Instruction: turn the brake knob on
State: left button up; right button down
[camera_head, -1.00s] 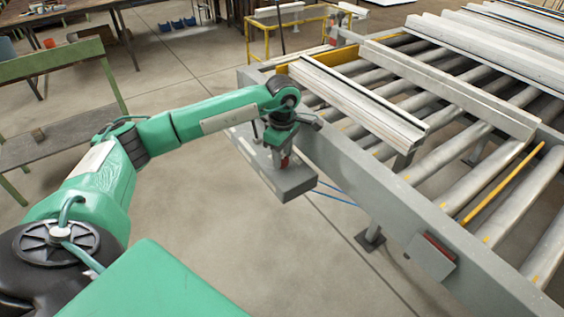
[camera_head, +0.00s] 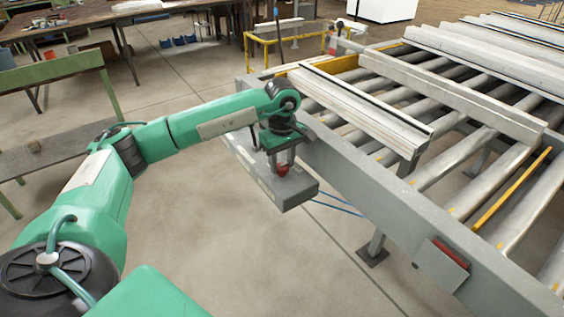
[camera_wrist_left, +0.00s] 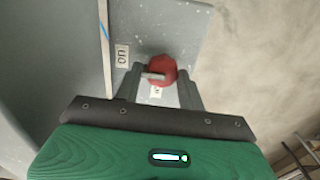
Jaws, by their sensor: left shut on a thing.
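The brake knob (camera_head: 283,170) is a small red knob on top of a grey box fixed to the side of the roller table. In the left wrist view the knob (camera_wrist_left: 162,68) has a pale pointer bar aimed left. A label reading "on", upside down in the picture, (camera_wrist_left: 122,56) lies left of the knob, and a second, partly hidden label (camera_wrist_left: 156,92) lies below it. My left gripper (camera_head: 282,166) points down over the box and is shut on the knob; its fingers also show either side of it in the left wrist view (camera_wrist_left: 160,74). My right gripper is out of view.
The roller table (camera_head: 350,190) fills the right side, with long pale profiles (camera_head: 365,112) lying across its rollers. A red-and-grey part (camera_head: 443,262) sits on its near side. A green bench (camera_head: 50,72) stands at the left. The floor before the box is clear.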

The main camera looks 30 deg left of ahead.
aim_at(282, 165)
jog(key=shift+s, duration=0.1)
pick_arm(q)
jog(key=o, duration=1)
jog(key=shift+c, duration=0.2)
jog(key=shift+r, duration=0.35)
notch_tip(282, 165, up, 13)
jog(key=b, duration=0.1)
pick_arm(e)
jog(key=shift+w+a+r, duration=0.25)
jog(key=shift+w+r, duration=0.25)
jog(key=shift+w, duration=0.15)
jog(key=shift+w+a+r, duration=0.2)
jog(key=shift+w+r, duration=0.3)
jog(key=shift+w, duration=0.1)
